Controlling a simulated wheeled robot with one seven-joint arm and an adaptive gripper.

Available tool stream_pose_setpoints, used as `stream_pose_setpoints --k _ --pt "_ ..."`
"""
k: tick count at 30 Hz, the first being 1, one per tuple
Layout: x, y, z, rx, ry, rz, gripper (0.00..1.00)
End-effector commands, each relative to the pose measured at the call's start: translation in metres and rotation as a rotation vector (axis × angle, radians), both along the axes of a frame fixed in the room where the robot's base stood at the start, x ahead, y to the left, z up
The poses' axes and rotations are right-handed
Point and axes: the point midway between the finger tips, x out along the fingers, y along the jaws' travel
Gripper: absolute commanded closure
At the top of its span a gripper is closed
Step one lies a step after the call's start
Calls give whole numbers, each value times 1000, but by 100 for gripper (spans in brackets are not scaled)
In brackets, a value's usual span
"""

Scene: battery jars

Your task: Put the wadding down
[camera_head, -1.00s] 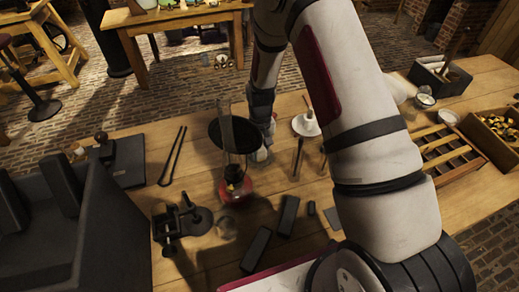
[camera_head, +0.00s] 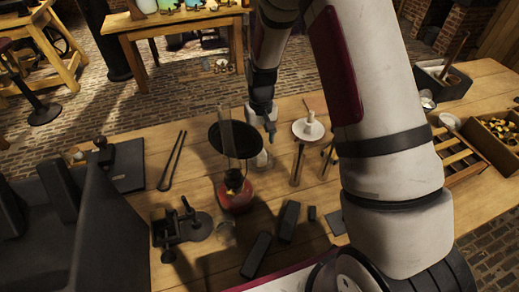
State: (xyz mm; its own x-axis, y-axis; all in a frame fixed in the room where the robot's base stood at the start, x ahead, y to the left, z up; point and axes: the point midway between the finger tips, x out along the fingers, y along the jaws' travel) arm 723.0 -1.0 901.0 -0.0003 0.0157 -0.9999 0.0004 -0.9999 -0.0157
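My gripper (camera_head: 268,134) points down over the far middle of the wooden table, just right of a black disc. It is small and dark here, and I cannot tell whether its fingers are apart or hold anything. A pale, rounded, glassy thing (camera_head: 263,160) stands just below and left of the fingertips; it may be a jar, and whether wadding is in it is unclear. A white dish (camera_head: 299,134) with a white upright piece (camera_head: 310,119) stands to the right of the gripper. I cannot clearly make out the wadding.
A red-based lamp (camera_head: 235,192) with a tall glass chimney stands near the gripper, by the black disc (camera_head: 214,137). A sectioned wooden rack (camera_head: 456,160) and boxes are at right.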

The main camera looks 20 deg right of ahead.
Motion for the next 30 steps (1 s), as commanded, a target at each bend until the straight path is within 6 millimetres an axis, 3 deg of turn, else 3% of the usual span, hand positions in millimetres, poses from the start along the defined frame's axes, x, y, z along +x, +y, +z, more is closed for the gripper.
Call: stream_pose_setpoints --k 3,11,14,20,30 --pt "1 0 22 0 -4 1 46" --pt "0 -1 48 -1 -4 0 46" --pt "-3 -1 66 0 -20 0 46" --pt "-27 1 142 4 -93 0 46" --pt "-103 2 251 3 -226 2 46"
